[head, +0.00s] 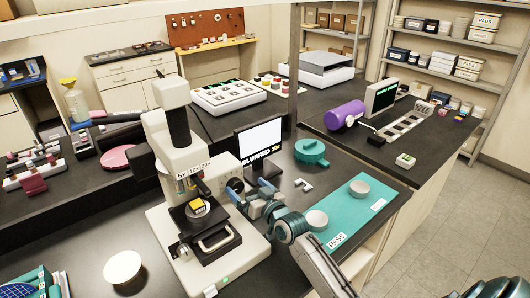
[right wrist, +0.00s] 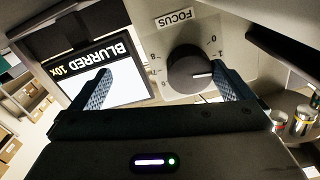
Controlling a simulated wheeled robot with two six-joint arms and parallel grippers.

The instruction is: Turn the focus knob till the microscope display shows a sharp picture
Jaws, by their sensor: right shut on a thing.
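The white microscope (head: 180,150) stands on the dark bench with a yellow sample (head: 196,205) on its stage. Its display (head: 262,140) beside it shows a white picture and reads "BLURRED 10x"; the same display shows upside down in the right wrist view (right wrist: 125,85). The dark round focus knob (right wrist: 188,72) sits under the "FOCUS" label, its white pointer mark aimed right, just past the 1. My right gripper (head: 250,192) is at the knob, one finger on each side, shut on it; its fingers also show in the right wrist view (right wrist: 163,85). My left gripper is not in view.
A teal mat (head: 345,222) marked "PASS" with round pale pieces (head: 316,220) lies right of the microscope. A teal lidded pot (head: 311,152) stands behind it. A white round dish (head: 122,267) is at the front left. A purple cylinder (head: 345,114) lies farther back.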

